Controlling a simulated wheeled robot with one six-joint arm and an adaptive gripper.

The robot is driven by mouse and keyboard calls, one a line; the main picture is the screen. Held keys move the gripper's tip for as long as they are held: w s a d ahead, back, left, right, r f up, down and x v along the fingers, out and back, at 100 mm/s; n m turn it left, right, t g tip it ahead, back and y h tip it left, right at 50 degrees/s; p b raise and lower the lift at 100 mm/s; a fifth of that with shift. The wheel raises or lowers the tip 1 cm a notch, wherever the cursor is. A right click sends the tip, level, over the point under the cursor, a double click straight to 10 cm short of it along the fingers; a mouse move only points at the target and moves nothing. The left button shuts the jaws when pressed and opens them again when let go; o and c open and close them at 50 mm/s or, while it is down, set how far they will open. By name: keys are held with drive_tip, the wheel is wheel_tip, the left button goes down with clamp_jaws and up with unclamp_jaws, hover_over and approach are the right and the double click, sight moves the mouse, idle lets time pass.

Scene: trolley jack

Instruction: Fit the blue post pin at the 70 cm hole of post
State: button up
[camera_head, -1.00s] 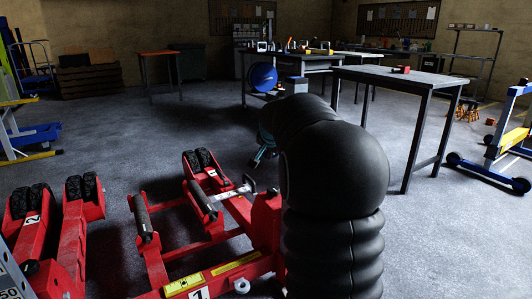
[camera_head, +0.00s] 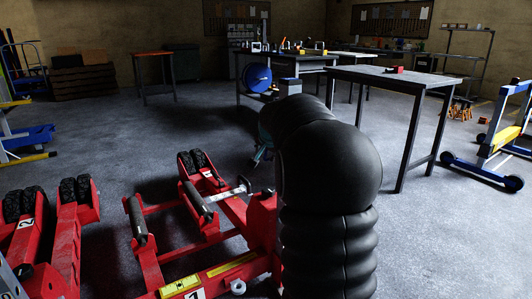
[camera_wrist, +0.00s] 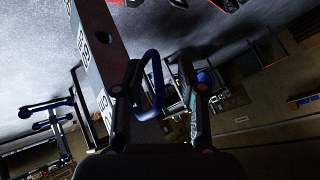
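The blue pin's loop handle (camera_wrist: 151,85) shows in the wrist view between the two fingers of my gripper (camera_wrist: 157,75). The fingers stand apart, with a clear gap between the loop and the right finger; the left finger is close beside the loop. A dark post (camera_wrist: 98,28) with a pale label strip and a round hole runs down the left of the wrist view, behind the left finger. The loop overlaps the post's lower part; I cannot tell whether the pin's shaft is in a hole. In the head view my arm hides most of my gripper.
Red jack frames (camera_head: 70,235) stand at the lower left, with another frame (camera_head: 205,220) close beside my arm. A dark table (camera_head: 395,77) stands ahead to the right, and a blue-and-yellow stand (camera_head: 497,150) at the far right. The grey floor between is mostly clear.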

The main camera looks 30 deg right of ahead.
drive_tip(key=v, duration=1.2)
drive_tip(key=shift+a, duration=0.1)
idle(0.4)
drive_tip(key=s+a+f+n+g+y, duration=0.1)
drive_tip(key=s+a+f+n+g, duration=0.3)
drive_tip(key=s+a+f, duration=0.45)
drive_tip(key=s+a+f+n+y+p, duration=0.1)
drive_tip(key=s+a+n+p, duration=0.1)
drive_tip(key=s+a, duration=0.6)
drive_tip(key=s+a+f+n+t+y+p, duration=0.1)
drive_tip(key=s+a+n, duration=0.4)
drive_tip(key=s, duration=0.9)
drive_tip(key=a+p, duration=0.1)
drive_tip(key=a, duration=0.1)
drive_tip(key=shift+a+f, duration=0.2)
drive_tip(key=shift+a, duration=0.2)
